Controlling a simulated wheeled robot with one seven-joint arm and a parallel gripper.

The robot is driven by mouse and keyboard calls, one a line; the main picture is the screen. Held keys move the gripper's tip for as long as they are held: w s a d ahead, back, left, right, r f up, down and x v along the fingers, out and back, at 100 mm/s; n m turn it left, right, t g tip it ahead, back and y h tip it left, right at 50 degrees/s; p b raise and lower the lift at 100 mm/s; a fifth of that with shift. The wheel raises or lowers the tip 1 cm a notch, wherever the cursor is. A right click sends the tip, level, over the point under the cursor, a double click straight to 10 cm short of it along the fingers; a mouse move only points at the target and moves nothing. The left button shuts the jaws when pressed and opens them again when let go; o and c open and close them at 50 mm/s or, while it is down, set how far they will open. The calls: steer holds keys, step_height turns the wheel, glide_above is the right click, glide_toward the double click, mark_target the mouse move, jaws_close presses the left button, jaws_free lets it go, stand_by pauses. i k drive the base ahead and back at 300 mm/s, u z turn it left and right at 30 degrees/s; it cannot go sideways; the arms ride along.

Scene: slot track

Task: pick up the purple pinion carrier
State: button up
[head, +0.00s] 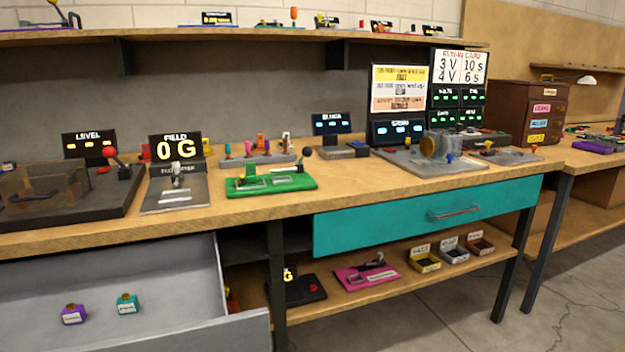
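A small purple block with a brass-coloured top and a pale label, which looks like the purple pinion carrier (73,315), sits in the open grey drawer (160,268) at the lower left. A similar teal carrier (127,304) stands a little to its right, apart from it. The labels are too small to read. The purple carrier is unobstructed from above in this view. My gripper is not in view.
The drawer's front panel (200,335) stands out before the bench. The bench top (390,185) above holds several devices, including a green unit (270,184). A teal drawer (425,220) is shut. A lower shelf (350,292) holds a pink unit and small bins.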

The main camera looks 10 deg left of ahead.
mark_target(72, 314)
steer(key=z, duration=0.15)
steer(key=k, duration=0.65)
steer(key=u, duration=0.85)
steer(key=i, duration=0.2)
